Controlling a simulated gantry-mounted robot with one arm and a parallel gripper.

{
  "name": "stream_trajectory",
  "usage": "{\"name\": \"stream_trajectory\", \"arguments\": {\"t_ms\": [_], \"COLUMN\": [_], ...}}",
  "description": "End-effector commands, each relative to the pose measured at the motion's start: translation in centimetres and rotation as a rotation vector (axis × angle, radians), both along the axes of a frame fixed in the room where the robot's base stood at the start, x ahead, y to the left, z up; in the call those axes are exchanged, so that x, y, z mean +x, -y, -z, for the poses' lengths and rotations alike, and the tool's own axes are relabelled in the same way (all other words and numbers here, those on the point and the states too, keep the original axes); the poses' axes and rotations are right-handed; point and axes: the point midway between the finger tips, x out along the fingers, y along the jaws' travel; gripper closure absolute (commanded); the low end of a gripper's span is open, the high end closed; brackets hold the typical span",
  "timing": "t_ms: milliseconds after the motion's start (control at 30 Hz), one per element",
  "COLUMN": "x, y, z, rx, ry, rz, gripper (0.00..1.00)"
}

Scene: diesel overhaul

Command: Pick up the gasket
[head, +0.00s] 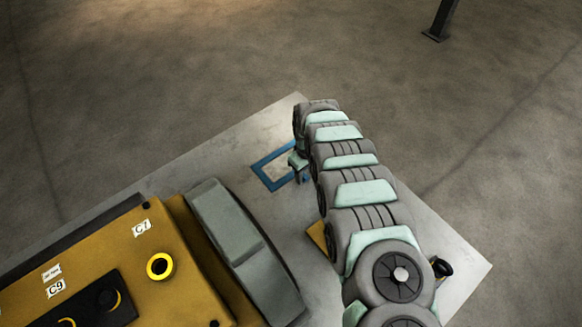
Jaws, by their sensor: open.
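A thin blue rectangular frame (264,179), which looks like the gasket, lies flat on the grey table (165,180) near its far edge. My gripper (302,176) is at the right side of this frame, at the end of my arm. Its jaws are small in the picture and partly hidden by the arm; they are open. I cannot tell whether they touch the frame or hang above it. The right part of the frame is partly covered by the gripper.
A yellow engine block (185,285) with labels C7 and C9 fills the lower left. A grey rounded cover (235,245) stands beside it. A yellow piece (317,236) lies partly under my arm. A small black part (441,268) stands at the right. The table's right corner looks clear.

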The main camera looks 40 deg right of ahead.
Motion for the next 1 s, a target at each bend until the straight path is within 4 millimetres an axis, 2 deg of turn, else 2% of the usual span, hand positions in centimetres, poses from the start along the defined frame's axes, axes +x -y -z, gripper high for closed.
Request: {"name": "stream_trajectory", "arguments": {"t_ms": [233,733,1000], "x": [0.02,0.02,0.01], "y": [0.03,0.0,-0.01], "z": [0.2,0.23,0.24], "rx": [-0.001,-0.001,-0.001], "ry": [0.0,0.0,0.0], "rz": [0.0,0.0,0.0], "gripper": [0.59,1.0,1.0]}}
